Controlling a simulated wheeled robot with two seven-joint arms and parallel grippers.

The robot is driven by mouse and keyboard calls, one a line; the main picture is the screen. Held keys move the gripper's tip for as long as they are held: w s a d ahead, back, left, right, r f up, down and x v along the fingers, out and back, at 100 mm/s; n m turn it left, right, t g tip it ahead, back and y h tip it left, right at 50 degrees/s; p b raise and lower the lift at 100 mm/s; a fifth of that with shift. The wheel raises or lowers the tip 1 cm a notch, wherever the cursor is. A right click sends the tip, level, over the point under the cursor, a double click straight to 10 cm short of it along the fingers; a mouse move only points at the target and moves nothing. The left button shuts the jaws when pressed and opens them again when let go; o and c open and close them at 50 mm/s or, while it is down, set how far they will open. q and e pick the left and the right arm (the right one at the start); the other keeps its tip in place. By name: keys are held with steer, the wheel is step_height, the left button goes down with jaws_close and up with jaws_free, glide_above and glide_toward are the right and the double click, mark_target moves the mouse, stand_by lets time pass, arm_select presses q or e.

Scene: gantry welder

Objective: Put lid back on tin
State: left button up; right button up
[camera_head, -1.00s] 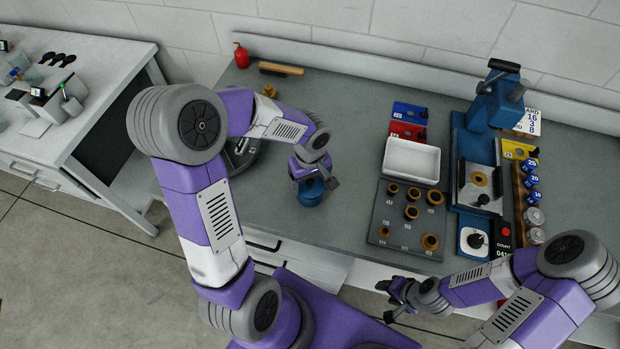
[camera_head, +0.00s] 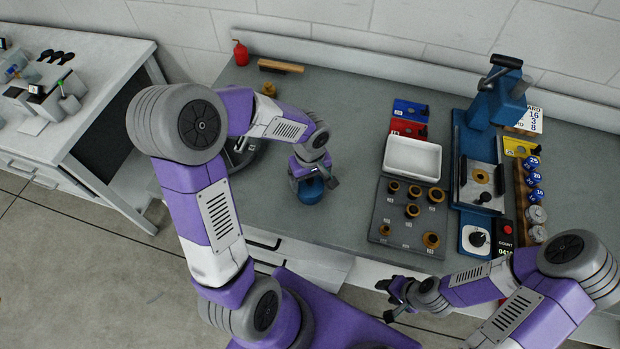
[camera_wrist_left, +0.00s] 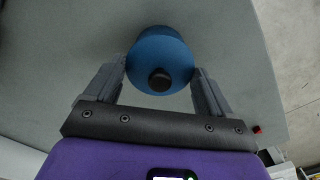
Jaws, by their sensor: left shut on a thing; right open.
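A blue round tin (camera_head: 311,194) stands on the grey bench, left of the middle, under my left gripper. In the left wrist view a blue round lid (camera_wrist_left: 160,58) with a black knob (camera_wrist_left: 160,80) lies between the two fingers. My left gripper (camera_head: 313,181) is shut on the lid's sides, and its fingers also show in the left wrist view (camera_wrist_left: 161,70). The lid and tin are the same blue, and I cannot tell whether the lid is fully seated. My right gripper (camera_head: 388,300) is open and empty, in front of the bench's front edge.
A dark tray (camera_head: 398,235) with several brass rings, a white bin (camera_head: 412,158) and a blue press (camera_head: 492,110) stand to the right. A red bottle (camera_head: 241,54) and a brush (camera_head: 281,66) are at the back. The bench between tin and tray is clear.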

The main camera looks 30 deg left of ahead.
arm_select(q)
steer(key=shift+f, duration=0.15)
steer(key=o, duration=0.9)
steer(key=shift+c, duration=0.2)
steer(key=shift+r+p, duration=0.8)
steer(key=shift+r, duration=3.05)
steer(key=shift+s+f, duration=0.1)
